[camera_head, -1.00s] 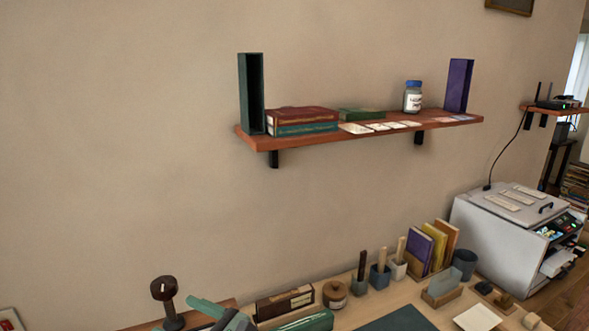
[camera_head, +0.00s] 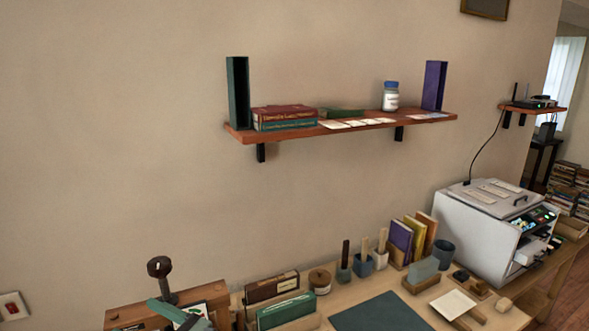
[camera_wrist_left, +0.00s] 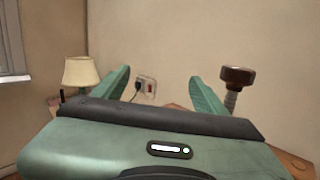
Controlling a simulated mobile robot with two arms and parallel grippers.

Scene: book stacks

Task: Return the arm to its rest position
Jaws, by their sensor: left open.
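My left gripper (camera_wrist_left: 162,92) shows in the left wrist view with its two green fingers spread apart and nothing between them. In the head view only a part of the left gripper (camera_head: 182,317) shows at the bottom edge, in front of a wooden box and beside a dark-knobbed upright stand (camera_head: 160,270). The same stand (camera_wrist_left: 236,78) is just beyond the right finger in the left wrist view. Most of the left arm is out of the head view. My right gripper is in neither view.
A wall shelf (camera_head: 350,127) holds books, cards, a jar and two bookends. The desk below carries a green mat (camera_head: 383,315), book holders and cups, with a white printer (camera_head: 490,235) at right. A lamp (camera_wrist_left: 81,78) stands at left in the wrist view.

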